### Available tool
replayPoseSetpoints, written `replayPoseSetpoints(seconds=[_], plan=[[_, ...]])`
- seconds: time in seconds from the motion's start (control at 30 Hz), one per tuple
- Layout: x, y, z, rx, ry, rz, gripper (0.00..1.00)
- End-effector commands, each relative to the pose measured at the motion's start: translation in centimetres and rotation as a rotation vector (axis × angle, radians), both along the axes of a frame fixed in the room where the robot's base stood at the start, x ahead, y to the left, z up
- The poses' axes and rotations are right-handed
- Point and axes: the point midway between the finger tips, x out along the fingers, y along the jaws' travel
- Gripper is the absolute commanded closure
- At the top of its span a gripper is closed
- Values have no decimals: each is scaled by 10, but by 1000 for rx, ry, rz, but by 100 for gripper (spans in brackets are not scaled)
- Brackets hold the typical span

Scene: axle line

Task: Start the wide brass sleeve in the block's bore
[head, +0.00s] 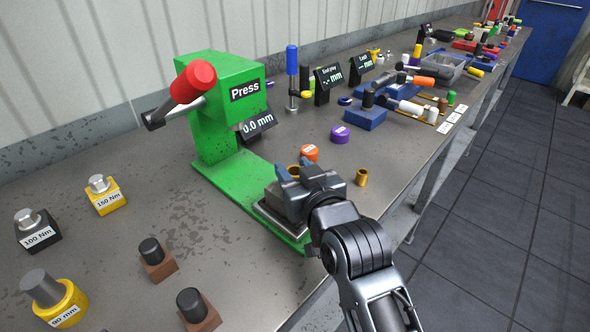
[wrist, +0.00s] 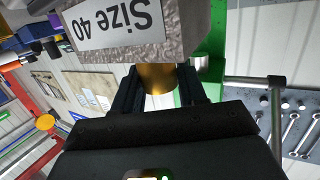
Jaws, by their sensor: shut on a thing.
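My gripper (wrist: 160,92) is shut on a brass sleeve (wrist: 158,80), with one dark finger on each side of it. In the head view my gripper (head: 294,170) is over the base of the green press, and a little of the sleeve's brass shows between the fingers. A grey block labelled "Size 40" (wrist: 150,30) fills the top of the wrist view, right by the sleeve's end. The block's bore is not visible, and I cannot tell whether the sleeve touches or enters it. A second brass sleeve (head: 362,177) stands on the bench, right of my gripper.
The green press (head: 228,110) with its red-knobbed lever (head: 193,82) stands just behind and left. Orange (head: 309,152) and purple (head: 340,134) round pieces lie beyond my gripper. Torque-marked pieces, such as the yellow one (head: 106,197), stand at left. The bench's front edge is close.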

Motion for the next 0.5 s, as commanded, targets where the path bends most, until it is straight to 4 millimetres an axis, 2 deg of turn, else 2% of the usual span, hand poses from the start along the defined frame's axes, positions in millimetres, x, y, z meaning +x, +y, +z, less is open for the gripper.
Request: replayPoseSetpoints(seconds=[0.5], plan=[[0, 0, -12, 0, -1, 0, 100]])
